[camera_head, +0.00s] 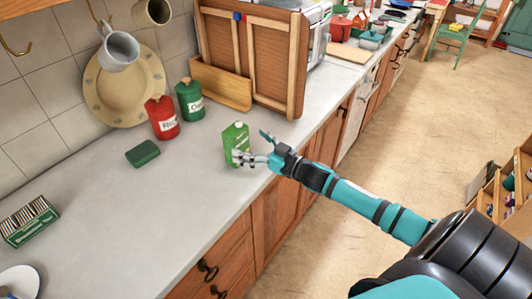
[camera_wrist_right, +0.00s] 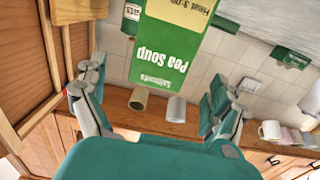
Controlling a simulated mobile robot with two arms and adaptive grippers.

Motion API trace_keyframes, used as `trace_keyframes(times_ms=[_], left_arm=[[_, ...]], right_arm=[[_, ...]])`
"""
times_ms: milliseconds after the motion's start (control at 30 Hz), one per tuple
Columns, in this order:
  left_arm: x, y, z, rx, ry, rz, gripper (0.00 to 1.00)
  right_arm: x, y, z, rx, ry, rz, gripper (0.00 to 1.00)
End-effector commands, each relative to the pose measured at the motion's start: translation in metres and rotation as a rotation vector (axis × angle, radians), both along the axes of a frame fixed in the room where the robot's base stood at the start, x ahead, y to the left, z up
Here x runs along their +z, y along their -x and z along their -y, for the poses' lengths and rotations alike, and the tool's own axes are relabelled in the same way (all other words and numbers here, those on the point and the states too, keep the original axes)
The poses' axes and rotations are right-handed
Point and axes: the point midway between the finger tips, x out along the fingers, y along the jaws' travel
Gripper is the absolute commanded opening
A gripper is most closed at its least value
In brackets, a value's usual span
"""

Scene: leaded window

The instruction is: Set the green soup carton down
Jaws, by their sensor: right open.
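The green soup carton (camera_head: 235,140) stands upright on the grey countertop (camera_head: 190,215), near its front edge. In the right wrist view the carton (camera_wrist_right: 168,45) shows upside down, with "Pea Soup" on its side. My right gripper (camera_head: 253,150) is at the carton's near right side, and its fingers cover part of the lower carton in the head view. In the right wrist view its fingers (camera_wrist_right: 153,95) are spread wide, with gaps between them and the carton. My left gripper is not in view.
Red (camera_head: 162,117) and green (camera_head: 189,99) canisters stand behind the carton, near the wall. A dark green block (camera_head: 142,153) lies to the left. The front counter is largely clear; mugs (camera_head: 118,50) hang above.

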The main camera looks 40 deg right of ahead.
Motion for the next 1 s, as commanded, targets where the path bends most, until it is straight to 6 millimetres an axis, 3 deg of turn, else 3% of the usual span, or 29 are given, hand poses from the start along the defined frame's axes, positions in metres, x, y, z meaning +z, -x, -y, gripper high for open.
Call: trace_keyframes(times_ms=[200, 400, 1000], left_arm=[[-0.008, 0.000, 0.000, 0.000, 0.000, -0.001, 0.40], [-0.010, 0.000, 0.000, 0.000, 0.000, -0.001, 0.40], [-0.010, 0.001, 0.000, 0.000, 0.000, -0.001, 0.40]], right_arm=[[-0.002, 0.038, 0.012, 0.001, 0.002, -0.002, 0.97], [-0.001, 0.055, 0.019, 0.001, -0.001, 0.000, 0.97], [0.000, 0.058, 0.020, 0.000, 0.000, 0.001, 0.97]])
